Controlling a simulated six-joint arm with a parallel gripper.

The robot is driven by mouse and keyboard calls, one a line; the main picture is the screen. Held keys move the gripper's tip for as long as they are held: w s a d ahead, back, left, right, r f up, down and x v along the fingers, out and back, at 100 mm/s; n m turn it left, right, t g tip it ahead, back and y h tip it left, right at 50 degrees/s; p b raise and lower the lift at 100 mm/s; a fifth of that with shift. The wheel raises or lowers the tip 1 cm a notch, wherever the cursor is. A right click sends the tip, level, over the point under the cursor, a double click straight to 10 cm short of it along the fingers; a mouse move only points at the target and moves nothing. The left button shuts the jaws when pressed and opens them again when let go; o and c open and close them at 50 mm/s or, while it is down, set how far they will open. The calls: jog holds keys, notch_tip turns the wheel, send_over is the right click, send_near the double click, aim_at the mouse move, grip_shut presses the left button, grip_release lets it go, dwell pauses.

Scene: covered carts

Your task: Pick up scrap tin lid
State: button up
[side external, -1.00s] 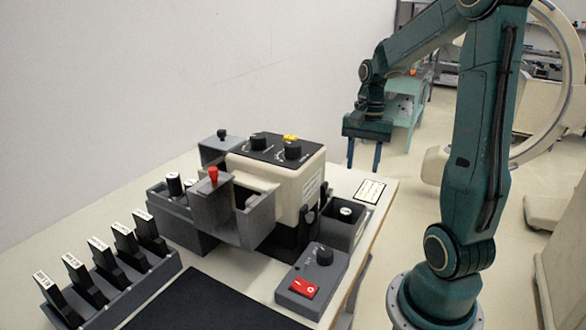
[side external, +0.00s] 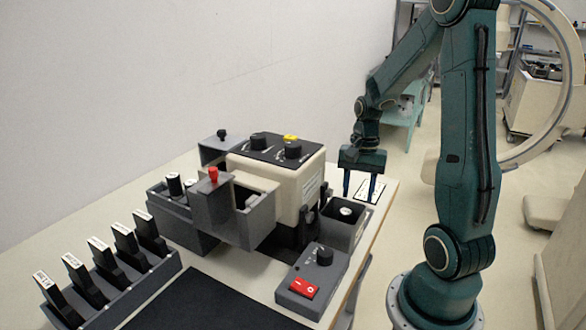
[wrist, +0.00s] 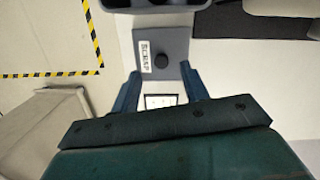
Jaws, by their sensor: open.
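The scrap tin lid (wrist: 178,45) is a flat grey square in the wrist view, with a round black knob and a white label reading SCRAP. It lies just beyond my fingertips, near the line between them. My gripper (wrist: 163,80) is open and empty, its two blue fingers spread apart. I cannot pick out the lid for certain in the side view.
A cream machine (side external: 310,180) with black knobs stands left of my gripper. A grey square box (side external: 338,238) stands close to its right side. A switch panel (side external: 297,303) with a red switch is nearer the camera. The printed card (wrist: 160,101) lies flat. Floor drops away past the table edge.

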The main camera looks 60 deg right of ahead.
jog(key=shift+a+f, duration=0.15)
jog(key=shift+f, duration=0.75)
jog(key=shift+a+f, duration=0.1)
jog(key=shift+f, duration=0.8)
jog(key=shift+c, duration=0.3)
grip_shut()
